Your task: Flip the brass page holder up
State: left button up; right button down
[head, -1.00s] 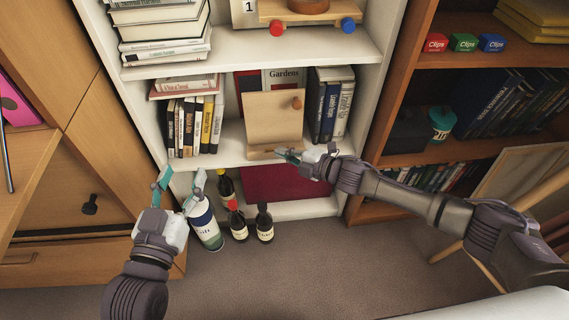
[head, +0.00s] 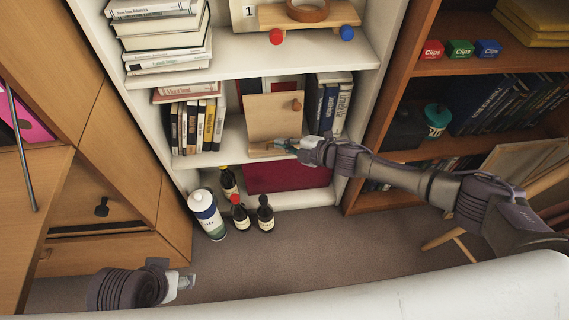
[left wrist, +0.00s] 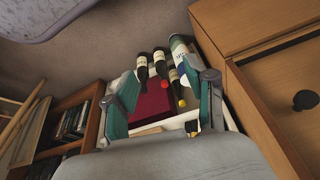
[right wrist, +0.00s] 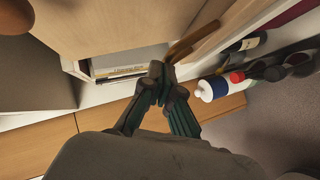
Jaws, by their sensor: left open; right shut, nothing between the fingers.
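A light wooden book stand (head: 272,116) with a round brown knob (head: 296,105) leans upright on the middle shelf of the white bookcase. In the right wrist view a thin brass-coloured bar (right wrist: 192,40), which looks like the page holder, juts out just beyond my fingertips. I cannot tell whether they touch it. My right gripper (head: 284,146) is shut and empty at the stand's lower edge; its fingers also show in the right wrist view (right wrist: 166,76). My left gripper (left wrist: 165,105) is open and empty, low and well away from the stand.
Upright books stand left (head: 200,125) and right (head: 333,105) of the stand. Several bottles stand below, including a white and blue one (head: 207,214). A dark red panel (head: 287,178) is under the shelf. A wooden drawer cabinet (head: 110,215) is at left. Floor in front is open.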

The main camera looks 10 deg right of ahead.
pick_arm(q)
jog(key=shift+w+f, duration=0.2)
jog(key=shift+w, duration=0.1)
jog(key=p+x, duration=0.2)
jog(key=x, duration=0.4)
jog(key=shift+s+f, duration=0.2)
jog(key=shift+s, duration=0.05)
dwell(0.7)
jog(key=shift+d, duration=0.15)
jog(key=shift+w+r, duration=0.1)
jog(key=shift+r, duration=0.1)
